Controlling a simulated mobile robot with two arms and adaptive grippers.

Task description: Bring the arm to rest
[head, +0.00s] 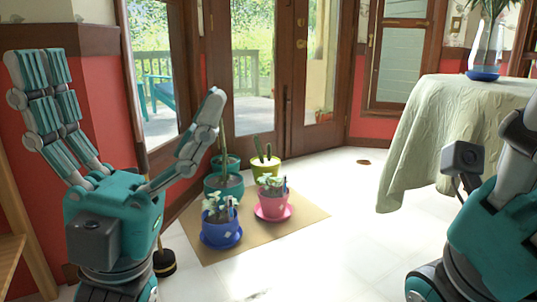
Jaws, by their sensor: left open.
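My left gripper (125,80) is raised at the left of the head view, its teal and grey fingers pointing up. It is open, with its fingers spread wide and nothing between them. My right gripper (492,195) is at the right edge. Only part of its teal body and a grey finger show, and the rest is cut off by the frame, so I cannot tell its opening.
Several potted plants stand on a tan mat (312,216) on the white floor, beyond my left gripper. A round table with a pale green cloth (425,135) stands at the right, bearing a glass vase (487,52). Glass doors (253,60) are behind.

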